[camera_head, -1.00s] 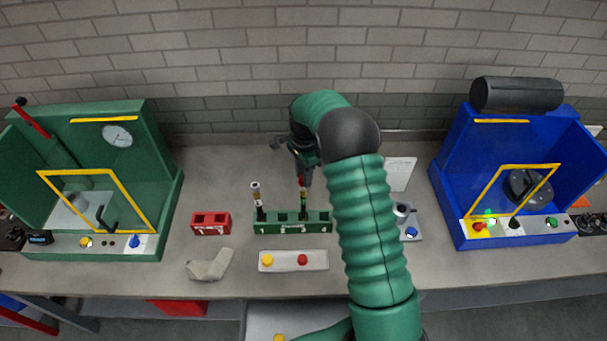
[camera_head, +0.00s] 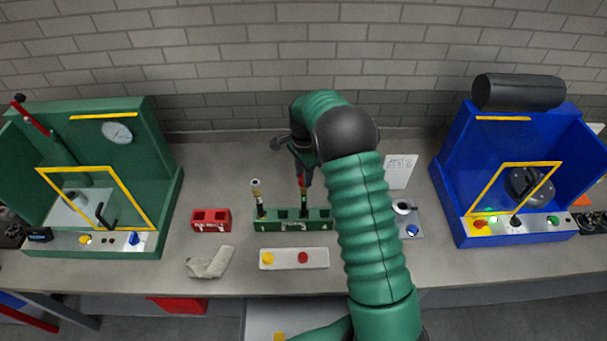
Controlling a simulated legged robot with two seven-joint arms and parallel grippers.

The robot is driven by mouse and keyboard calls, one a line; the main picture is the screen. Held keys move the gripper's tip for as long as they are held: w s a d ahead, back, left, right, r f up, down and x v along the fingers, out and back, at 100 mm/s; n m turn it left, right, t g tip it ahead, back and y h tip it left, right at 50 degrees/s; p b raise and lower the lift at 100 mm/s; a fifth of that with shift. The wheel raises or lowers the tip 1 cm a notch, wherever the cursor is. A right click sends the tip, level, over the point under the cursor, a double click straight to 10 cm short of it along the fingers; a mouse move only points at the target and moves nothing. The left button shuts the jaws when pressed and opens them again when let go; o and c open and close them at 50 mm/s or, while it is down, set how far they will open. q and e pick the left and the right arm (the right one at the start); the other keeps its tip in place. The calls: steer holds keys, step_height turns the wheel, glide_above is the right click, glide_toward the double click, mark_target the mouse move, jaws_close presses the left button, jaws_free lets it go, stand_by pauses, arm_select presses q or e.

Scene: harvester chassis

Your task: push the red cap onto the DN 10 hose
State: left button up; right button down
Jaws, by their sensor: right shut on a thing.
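My right gripper (camera_head: 304,181) reaches in over the green hose rack (camera_head: 292,225). It is shut on a small red cap (camera_head: 302,183), which is partly hidden by the fingers. The cap is at the top of the right upright dark hose (camera_head: 304,203); I cannot tell how far it is on. Another upright hose (camera_head: 258,200) with a pale top stands at the rack's left end. The size labels are too small to read, so I cannot tell which hose is DN 10. My left gripper is not in view.
A white tray (camera_head: 279,264) with a yellow and a red round piece lies in front of the rack. Green (camera_head: 168,200) and blue (camera_head: 446,190) machines flank the bench.

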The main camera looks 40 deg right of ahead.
steer(key=shift+f+b, duration=0.3)
steer(key=shift+f, duration=0.25)
steer(key=c, duration=1)
jaws_free()
steer(key=shift+o, duration=0.2)
steer(key=shift+r, duration=0.25)
step_height(320, 180, up, 8)
steer(key=b, duration=0.3)
steer(key=shift+d, duration=0.1)
step_height(320, 180, up, 8)
steer(key=b, duration=0.1)
steer(key=shift+r, duration=0.15)
